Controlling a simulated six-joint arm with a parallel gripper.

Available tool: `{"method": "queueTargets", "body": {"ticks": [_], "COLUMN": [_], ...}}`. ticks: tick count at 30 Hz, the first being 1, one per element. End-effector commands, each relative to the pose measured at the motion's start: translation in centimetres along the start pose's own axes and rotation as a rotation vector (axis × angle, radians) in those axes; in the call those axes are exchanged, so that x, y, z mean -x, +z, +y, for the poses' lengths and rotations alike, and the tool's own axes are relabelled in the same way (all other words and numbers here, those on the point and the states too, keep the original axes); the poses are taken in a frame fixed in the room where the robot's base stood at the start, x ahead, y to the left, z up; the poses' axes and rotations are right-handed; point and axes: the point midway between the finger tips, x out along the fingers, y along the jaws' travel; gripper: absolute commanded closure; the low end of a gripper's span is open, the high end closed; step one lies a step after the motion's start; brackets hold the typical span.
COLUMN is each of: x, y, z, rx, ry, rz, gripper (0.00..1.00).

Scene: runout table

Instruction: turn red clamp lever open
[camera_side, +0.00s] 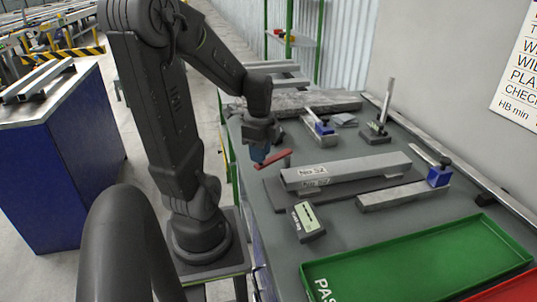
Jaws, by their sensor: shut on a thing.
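The red clamp lever (274,160) is a short red bar on the left part of the grey table, just left of the long metal bar labelled "No 52" (345,170). It lies roughly level, with its right end slightly higher in the picture. My gripper (260,156) points down at the lever's left part, shut on it. The fingertips look bluish and are small here, and they partly hide the lever's left end and what is under it.
A small device with a pale face (308,219) sits in front of the bar. A green tray (420,262) fills the table's front right. Blue-ended tools (438,176) and (322,128) blocks stand right and behind. A dial stand (378,128) is at the back.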

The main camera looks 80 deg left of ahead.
Motion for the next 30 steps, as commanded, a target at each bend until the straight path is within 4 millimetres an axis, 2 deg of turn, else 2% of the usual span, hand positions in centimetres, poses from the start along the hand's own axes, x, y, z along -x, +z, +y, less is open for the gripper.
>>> {"method": "queueTargets", "body": {"ticks": [6,15,30], "x": [0.1,0.1,0.1], "y": [1.6,3.0,3.5], "z": [-1.0,-2.3,-2.9], "rx": [-0.183,-0.373,-0.468], "ry": [0.000,-0.001,-0.001], "rz": [0.000,0.000,-0.001], "gripper": [1.00,1.00,1.00]}}
